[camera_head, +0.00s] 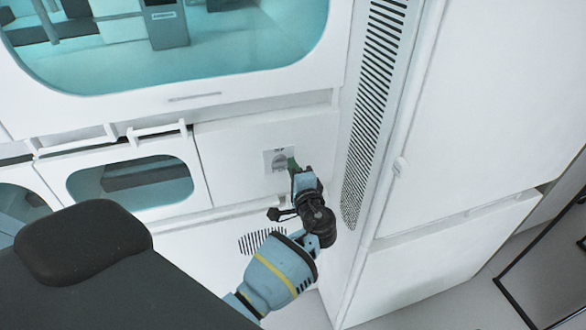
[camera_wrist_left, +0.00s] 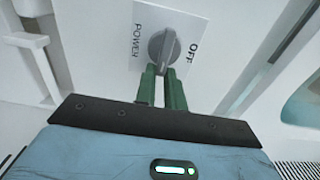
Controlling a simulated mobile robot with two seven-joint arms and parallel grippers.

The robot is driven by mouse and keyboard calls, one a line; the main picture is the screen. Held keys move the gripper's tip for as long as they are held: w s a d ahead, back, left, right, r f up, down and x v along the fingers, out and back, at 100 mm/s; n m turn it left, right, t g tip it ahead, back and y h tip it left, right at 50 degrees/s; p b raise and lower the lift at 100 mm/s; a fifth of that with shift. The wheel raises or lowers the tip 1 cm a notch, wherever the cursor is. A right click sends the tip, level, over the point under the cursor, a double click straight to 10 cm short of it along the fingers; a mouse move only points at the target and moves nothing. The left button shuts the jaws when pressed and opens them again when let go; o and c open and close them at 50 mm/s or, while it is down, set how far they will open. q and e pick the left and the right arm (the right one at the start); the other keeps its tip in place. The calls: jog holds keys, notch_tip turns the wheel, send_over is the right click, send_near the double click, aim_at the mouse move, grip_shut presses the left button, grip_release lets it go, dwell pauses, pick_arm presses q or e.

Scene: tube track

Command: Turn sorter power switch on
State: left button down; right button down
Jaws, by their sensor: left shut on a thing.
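The power switch (camera_head: 281,160) is a grey rotary knob on a white plate on the sorter's white front panel. In the left wrist view the knob (camera_wrist_left: 163,47) sits on the plate between the printed words POWER and OFF. My left gripper (camera_head: 291,164) reaches up to the plate. In the left wrist view its green fingers (camera_wrist_left: 162,74) are shut on the lower part of the knob, one on each side. The fingers hide part of the knob in the head view. My right gripper is not in view.
A vertical vent grille (camera_head: 372,105) runs right of the switch. Windowed doors with white handles (camera_head: 157,130) lie to its left, and a large teal window (camera_head: 170,45) is above. Another slotted vent (camera_head: 260,240) is below, partly behind my left arm.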

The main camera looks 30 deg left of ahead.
pick_arm(q)
jog(key=c, duration=1.5)
grip_release()
jog(key=shift+d, duration=0.1)
jog(key=b+v, duration=0.1)
jog(key=v, duration=0.6)
jog(key=shift+s+d, duration=0.15)
jog(key=shift+s, duration=0.1)
